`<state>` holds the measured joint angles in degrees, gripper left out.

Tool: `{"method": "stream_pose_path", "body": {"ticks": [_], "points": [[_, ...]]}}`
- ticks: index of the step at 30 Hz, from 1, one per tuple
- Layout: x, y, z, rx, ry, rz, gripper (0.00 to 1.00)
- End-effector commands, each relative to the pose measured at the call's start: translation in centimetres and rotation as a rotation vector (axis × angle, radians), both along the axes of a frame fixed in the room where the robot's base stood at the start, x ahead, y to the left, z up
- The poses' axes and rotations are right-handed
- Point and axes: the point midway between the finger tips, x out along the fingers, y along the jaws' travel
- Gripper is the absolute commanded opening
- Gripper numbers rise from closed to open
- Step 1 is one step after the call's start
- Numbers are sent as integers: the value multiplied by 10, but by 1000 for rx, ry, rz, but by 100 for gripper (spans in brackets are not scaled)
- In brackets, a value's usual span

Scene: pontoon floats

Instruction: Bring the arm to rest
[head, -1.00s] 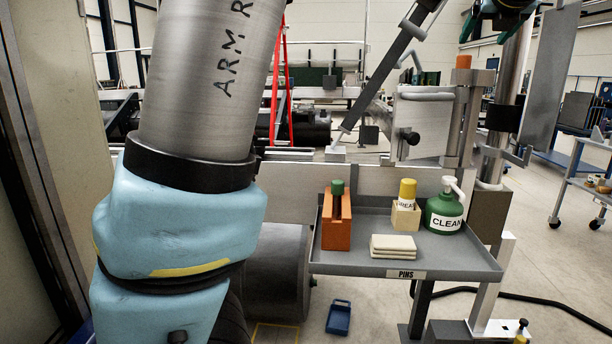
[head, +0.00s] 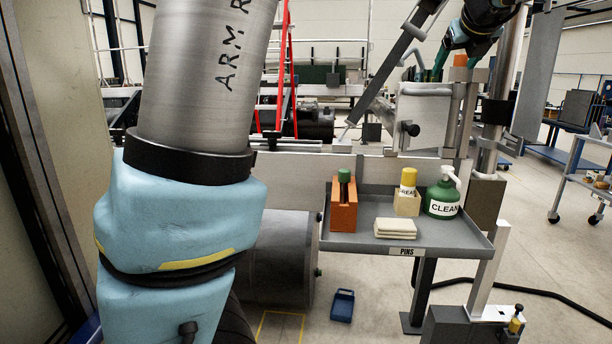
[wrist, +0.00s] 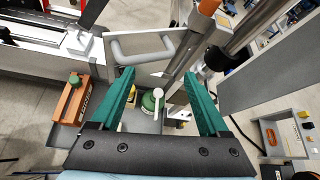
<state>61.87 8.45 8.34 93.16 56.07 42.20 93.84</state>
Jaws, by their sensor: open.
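My gripper (head: 430,72) is at the top right of the head view, above and behind the tray and close to the upright metal posts. In the wrist view, its two green fingers (wrist: 159,78) are spread apart with nothing between them. Below them show a grey bar handle (wrist: 150,48) and, lower down, the green CLEAN bottle (wrist: 149,102). I cannot tell the exact gap to the handle. My grey upper arm link, marked ARM R, and its light blue joint fill the left of the head view.
A grey PINS tray (head: 350,240) holds an orange block (head: 343,215), a yellow-capped container (head: 408,190), white pads (head: 395,228) and the CLEAN bottle (head: 443,198). A slanted grey strut (head: 385,72) and an orange-topped post (head: 465,110) stand near my gripper. Floor at right is partly open.

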Motion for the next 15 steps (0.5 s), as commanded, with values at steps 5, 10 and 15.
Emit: {"method": "stream_pose_path", "body": {"ticks": [5,10,15], "points": [[13,40,-43,-126,126,150,79],[21,98,-101,-313,288,393,79],[8,188,-182,-624,484,837,79]]}}
